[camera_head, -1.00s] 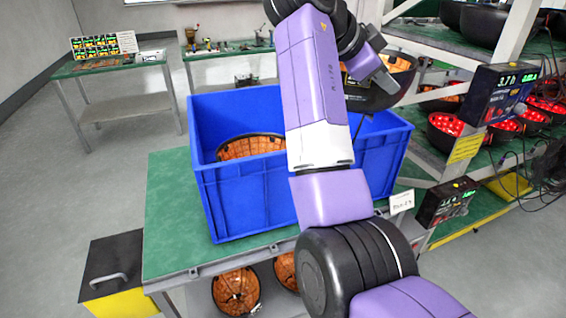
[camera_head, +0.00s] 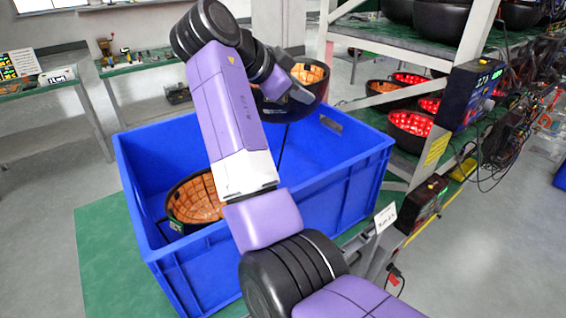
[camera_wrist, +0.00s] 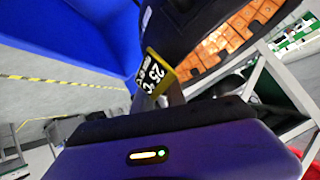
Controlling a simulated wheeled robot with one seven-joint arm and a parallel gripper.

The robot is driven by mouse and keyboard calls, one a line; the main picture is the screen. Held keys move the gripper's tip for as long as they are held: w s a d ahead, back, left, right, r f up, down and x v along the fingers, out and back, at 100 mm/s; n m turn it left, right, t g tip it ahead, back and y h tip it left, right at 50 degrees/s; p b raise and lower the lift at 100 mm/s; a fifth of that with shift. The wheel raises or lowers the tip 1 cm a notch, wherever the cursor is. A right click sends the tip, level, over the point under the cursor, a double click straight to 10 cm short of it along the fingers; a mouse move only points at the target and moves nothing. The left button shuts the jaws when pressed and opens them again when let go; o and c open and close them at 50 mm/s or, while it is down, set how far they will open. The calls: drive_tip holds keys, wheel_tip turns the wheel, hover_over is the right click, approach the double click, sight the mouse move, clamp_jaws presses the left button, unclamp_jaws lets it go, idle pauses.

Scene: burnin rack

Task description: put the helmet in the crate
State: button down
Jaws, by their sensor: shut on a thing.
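The held helmet (camera_head: 284,108), a black shell with an orange lining, appears over the back right part of the blue crate (camera_head: 345,185) in the head view. My gripper (camera_head: 298,94) is shut on its edge, and my arm partly covers it. In the wrist view the helmet (camera_wrist: 228,42) fills the upper right, with a yellow-edged "25°C" tag (camera_wrist: 154,73) close to my gripper (camera_wrist: 170,92). The crate's blue wall (camera_wrist: 75,35) is at upper left there. Another orange-lined helmet (camera_head: 196,198) lies inside the crate at left. My arm hides part of the crate's inside.
The crate stands on a green bench (camera_head: 100,262). A rack (camera_head: 450,55) at right holds several helmets, some lit red inside, with a display box (camera_head: 472,95) on its post. A small white card (camera_head: 385,217) stands by the crate's right corner. Other benches stand behind left.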

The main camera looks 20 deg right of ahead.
wheel_tip(320, 180, down, 16)
drive_tip(key=p, duration=0.1)
drive_tip(key=shift+r+p, duration=0.25)
drive_tip(key=shift+p, duration=0.05)
